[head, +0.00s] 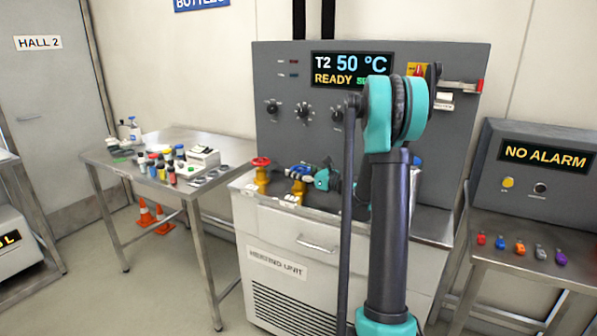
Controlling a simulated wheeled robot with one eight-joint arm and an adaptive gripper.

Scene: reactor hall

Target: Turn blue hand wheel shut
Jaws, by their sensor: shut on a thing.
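The blue hand wheel (299,168) sits on a yellow valve body (297,187) on top of the heating unit (307,221). My gripper (306,175) is at the wheel from the right and is shut on it. The fingers and my wrist cover much of the wheel, so its turn position cannot be told. A red hand wheel (261,161) on another yellow valve stands just to the left. The display (351,70) on the grey panel reads T2 50 °C, READY.
A steel table (125,161) with bottles and a small device stands at the left. Orange cones (147,213) are under it. At the right, a NO ALARM console (545,157) stands behind a bench with several coloured small items. My arm hides part of the panel.

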